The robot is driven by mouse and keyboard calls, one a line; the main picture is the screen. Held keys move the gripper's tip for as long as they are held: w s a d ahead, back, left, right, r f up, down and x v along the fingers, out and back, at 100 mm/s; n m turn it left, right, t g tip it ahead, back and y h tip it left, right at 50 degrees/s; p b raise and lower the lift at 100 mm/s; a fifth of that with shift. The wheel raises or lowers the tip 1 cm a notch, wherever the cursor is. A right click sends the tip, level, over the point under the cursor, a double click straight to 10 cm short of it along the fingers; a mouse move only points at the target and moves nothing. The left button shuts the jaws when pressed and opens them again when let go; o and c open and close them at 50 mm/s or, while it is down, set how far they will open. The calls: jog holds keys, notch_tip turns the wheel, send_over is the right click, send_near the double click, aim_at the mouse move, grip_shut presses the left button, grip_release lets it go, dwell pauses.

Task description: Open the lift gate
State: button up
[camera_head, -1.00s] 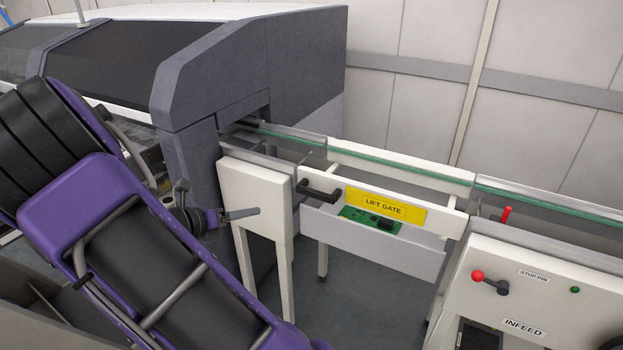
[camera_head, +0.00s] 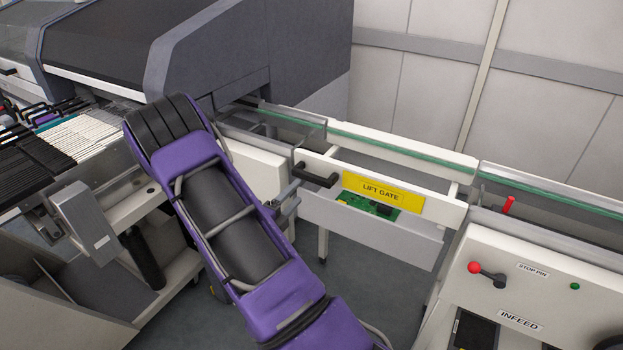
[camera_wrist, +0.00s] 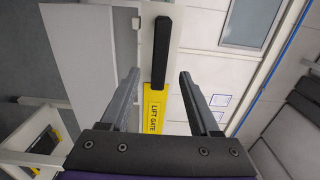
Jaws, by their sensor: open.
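The lift gate (camera_head: 447,206) is a white conveyor section with a yellow "LIFT GATE" label (camera_head: 383,193). It lies level, in line with the rails on both sides. Its black handle (camera_head: 316,175) sits at the gate's left end. In the wrist view the handle (camera_wrist: 161,48) stands upright in the picture, beyond and between my fingers, with the yellow label (camera_wrist: 153,106) below it. My gripper (camera_wrist: 158,85) is open and empty, with a finger either side of the handle's line and apart from it. In the head view my gripper is mostly hidden behind my purple arm.
A green circuit board (camera_head: 372,206) shows in the gate's lower tray. The infeed unit (camera_head: 545,280) stands at right, with a red-knobbed stop pin lever (camera_head: 487,273) and a red pin (camera_head: 509,204). A grey machine (camera_head: 255,50) stands behind. Feeders (camera_head: 60,150) fill the left.

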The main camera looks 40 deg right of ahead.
aim_at(310, 180)
jog(key=x, duration=0.9)
grip_shut()
dwell(1.2)
